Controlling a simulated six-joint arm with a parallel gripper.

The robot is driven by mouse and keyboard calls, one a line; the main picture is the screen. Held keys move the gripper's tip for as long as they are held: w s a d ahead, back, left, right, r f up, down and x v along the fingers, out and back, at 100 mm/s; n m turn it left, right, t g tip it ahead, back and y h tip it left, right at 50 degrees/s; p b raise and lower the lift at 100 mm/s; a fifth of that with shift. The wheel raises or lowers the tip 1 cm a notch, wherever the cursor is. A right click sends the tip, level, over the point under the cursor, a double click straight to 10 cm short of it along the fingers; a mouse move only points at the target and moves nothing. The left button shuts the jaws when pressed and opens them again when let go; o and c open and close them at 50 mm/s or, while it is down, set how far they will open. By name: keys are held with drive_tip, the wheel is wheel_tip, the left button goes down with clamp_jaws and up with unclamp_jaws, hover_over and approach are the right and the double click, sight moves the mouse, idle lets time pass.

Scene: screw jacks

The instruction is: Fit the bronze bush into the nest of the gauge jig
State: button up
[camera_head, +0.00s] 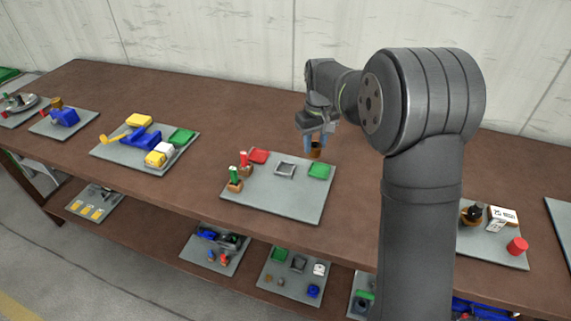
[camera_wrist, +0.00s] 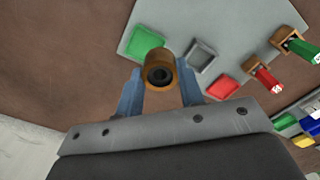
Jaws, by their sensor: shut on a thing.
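The bronze bush (camera_wrist: 158,72), a short brown cylinder with a dark bore, is held between the blue fingers of my gripper (camera_wrist: 160,88). The bush also shows in the head view (camera_head: 316,151), below the fingertips and above the far right edge of the grey jig plate (camera_head: 278,202). A grey square frame with a recess, which looks like the nest (camera_head: 285,170), sits on the plate between a red and a green pad. The nest (camera_wrist: 202,56) is right of the bush in the wrist view and appears empty. The bush is apart from it.
The green pad (camera_head: 320,171) and red pad (camera_head: 259,156) flank the nest. Two brown blocks hold a red-handled gauge (camera_head: 244,162) and a green-handled gauge (camera_head: 234,178) at the plate's left. Other loaded plates stand left and right; bare brown table lies between them.

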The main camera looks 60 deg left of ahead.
drive_tip(key=s+a+f, duration=0.2)
drive_tip(key=s+a, duration=0.1)
drive_tip(key=s+a+f, duration=0.3)
drive_tip(key=shift+s+f, duration=0.15)
drive_tip(key=shift+s, duration=0.05)
drive_tip(key=shift+f, duration=2)
drive_tip(key=o, duration=1.1)
drive_tip(key=shift+f, duration=0.15)
wheel_tip(320, 180, up, 12)
drive_tip(key=shift+f, duration=4.05)
